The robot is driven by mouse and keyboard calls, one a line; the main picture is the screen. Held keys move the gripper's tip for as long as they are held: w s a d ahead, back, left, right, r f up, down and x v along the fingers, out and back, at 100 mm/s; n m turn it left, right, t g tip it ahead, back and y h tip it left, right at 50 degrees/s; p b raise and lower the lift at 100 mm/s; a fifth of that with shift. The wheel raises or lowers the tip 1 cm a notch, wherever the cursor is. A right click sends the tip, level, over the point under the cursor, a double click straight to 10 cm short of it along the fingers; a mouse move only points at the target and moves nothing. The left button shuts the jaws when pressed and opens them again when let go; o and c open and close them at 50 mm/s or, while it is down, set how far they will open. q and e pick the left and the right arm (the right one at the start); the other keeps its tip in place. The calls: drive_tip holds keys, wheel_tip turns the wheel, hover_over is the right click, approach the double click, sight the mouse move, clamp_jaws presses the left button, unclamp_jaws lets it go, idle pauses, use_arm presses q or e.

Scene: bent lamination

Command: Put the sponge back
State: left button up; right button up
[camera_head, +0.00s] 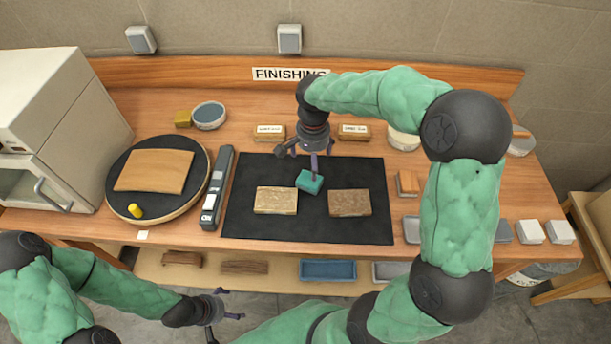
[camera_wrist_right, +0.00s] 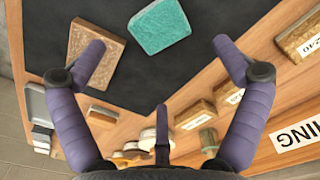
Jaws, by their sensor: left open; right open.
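The teal block (camera_head: 309,182), which looks like the sponge, lies on the black mat (camera_head: 300,232) between two rough slabs. It also shows in the right wrist view (camera_wrist_right: 159,25), beyond my right fingertips and apart from them. My left gripper (camera_head: 228,305) is open and empty, low in front of the bench edge at the bottom left.
A pale slab (camera_head: 276,200) and a brown slab (camera_head: 349,202) flank the sponge. Labelled wooden blocks (camera_head: 270,131) stand behind the mat. A yellow block (camera_head: 182,118) sits beside a round dish (camera_head: 209,115). A grey bar tool (camera_head: 217,190) and a round turntable (camera_head: 125,195) are left.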

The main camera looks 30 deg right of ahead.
sight(310, 177)
wheel_tip(310, 177, down, 4)
drive_tip(key=shift+b, duration=0.4)
drive_tip(key=shift+w+a+f+b, duration=0.1)
drive_tip(key=shift+f+b, duration=0.7)
drive_tip(key=shift+f, duration=1.85)
drive_tip(key=shift+c, duration=0.3)
drive_tip(key=c, duration=1.2)
drive_tip(key=shift+o, duration=0.2)
drive_tip(key=shift+r, duration=0.2)
